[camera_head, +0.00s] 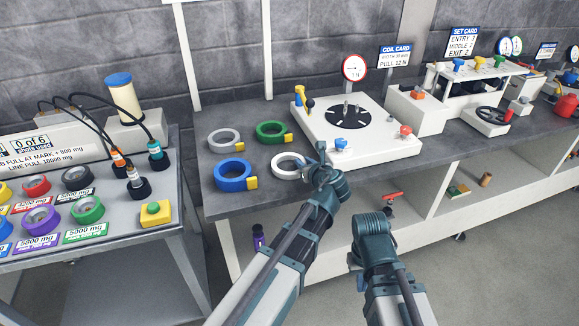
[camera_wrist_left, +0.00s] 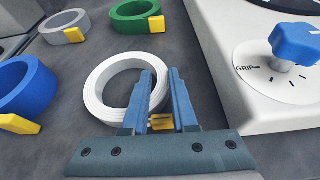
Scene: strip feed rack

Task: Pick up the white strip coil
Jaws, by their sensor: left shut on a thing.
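The white strip coil (camera_head: 285,167) lies on the dark bench top, left of the white machine; it also shows in the left wrist view (camera_wrist_left: 96,88). It has a yellow tab (camera_wrist_left: 161,122). My left gripper (camera_head: 322,166) is at the coil's right side. In the left wrist view its blue fingers (camera_wrist_left: 160,98) are shut on the coil's near right wall, beside the tab. The coil appears flat; I cannot tell whether it is off the bench. My right wrist (camera_head: 372,228) is in front of the bench, and its fingers are not visible.
A blue coil (camera_head: 233,182), a grey coil (camera_head: 224,146) and a green coil (camera_head: 271,138) lie near the white one. A white machine (camera_head: 365,140) with a blue knob (camera_wrist_left: 296,43) stands close on the right. A side table (camera_head: 125,222) holds more coils.

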